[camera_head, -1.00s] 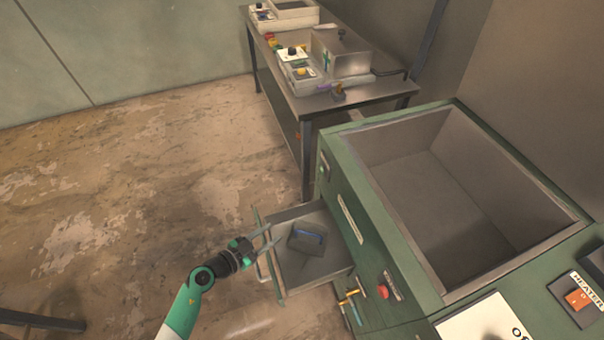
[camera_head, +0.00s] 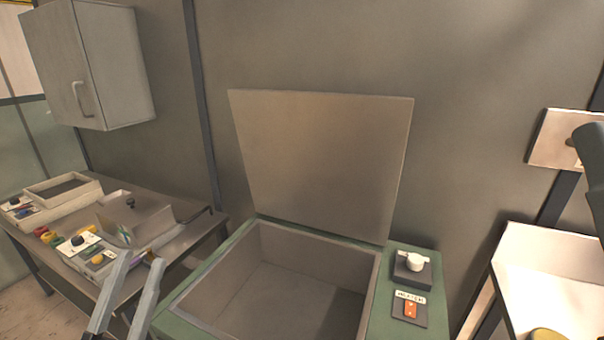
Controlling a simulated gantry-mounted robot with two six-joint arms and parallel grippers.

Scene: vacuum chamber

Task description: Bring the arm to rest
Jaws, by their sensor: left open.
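My left gripper (camera_head: 141,263) is at the lower left of the head view, pointing up. Its two grey fingers are spread and nothing is between them. It shows in front of the work table and left of the green vacuum chamber (camera_head: 205,290). The rest of the left arm is below the picture. My right gripper is not in view.
The chamber is open and looks empty, with its lid (camera_head: 320,160) raised. A heater switch (camera_head: 410,309) and a white knob (camera_head: 412,262) are on its right. The table (camera_head: 195,236) carries several devices. A grey cabinet (camera_head: 100,65) hangs at upper left.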

